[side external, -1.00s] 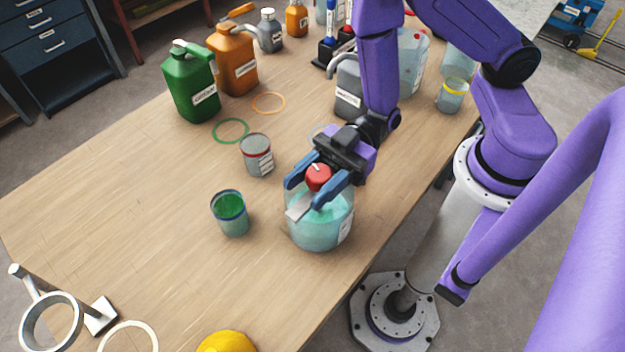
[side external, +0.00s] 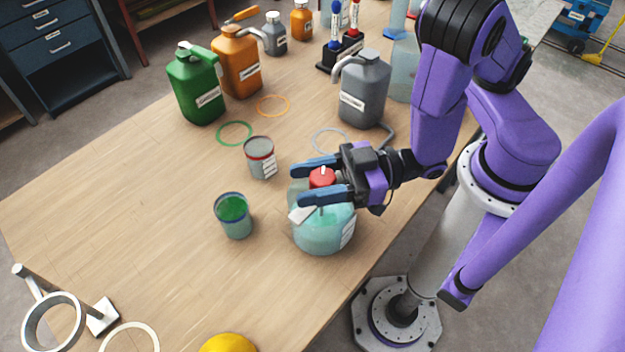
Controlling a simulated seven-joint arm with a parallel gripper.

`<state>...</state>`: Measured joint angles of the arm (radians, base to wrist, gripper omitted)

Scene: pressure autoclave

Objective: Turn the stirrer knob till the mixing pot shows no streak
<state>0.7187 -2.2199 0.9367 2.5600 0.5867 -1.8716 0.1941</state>
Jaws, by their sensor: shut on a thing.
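The mixing pot (side external: 322,235) is a clear round vessel with pale teal liquid, standing upright near the table's right edge. The red stirrer knob (side external: 322,178) with a white mark sits on top of it. My gripper (side external: 299,184) reaches in from the right, with its blue fingers on either side of the knob and shut on it. The fingers point left in the picture. The fingers and the lid hide part of the pot's top. The liquid looks nearly even, but I cannot tell whether a faint streak is in it.
A cup of green liquid (side external: 234,215) and a grey tin with a red band (side external: 260,158) stand left of the pot. Green (side external: 196,88), orange (side external: 237,62) and grey (side external: 364,90) jugs stand behind. A yellow dome (side external: 228,344) is at the front.

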